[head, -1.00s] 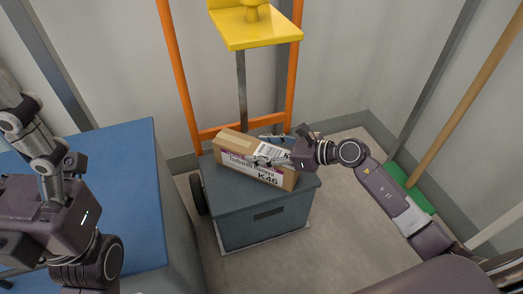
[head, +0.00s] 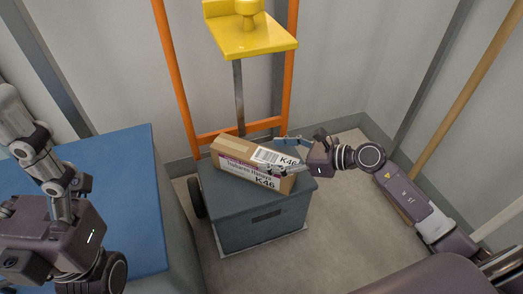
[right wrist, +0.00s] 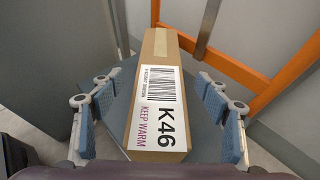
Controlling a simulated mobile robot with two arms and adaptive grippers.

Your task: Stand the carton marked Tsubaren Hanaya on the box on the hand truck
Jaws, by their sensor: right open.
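The carton (head: 237,166), a long brown box, lies along the top of the grey-blue box (head: 262,225) on the hand truck. Its long side carries a white label with text reading like Tsubaren Hanaya and K46. In the right wrist view its top label (right wrist: 155,105) shows a barcode, K46 and KEEP WARM. My right gripper (head: 284,156) is open, with its fingers on either side of the carton's near right end. The right wrist view shows gaps beside both fingers. My left gripper (head: 50,210) is over the blue surface; its fingers cannot be made out clearly.
A blue-topped table (head: 125,200) stands to the left. A wooden pole (head: 462,95) leans at the right. Bare floor (head: 330,230) lies right of the box.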

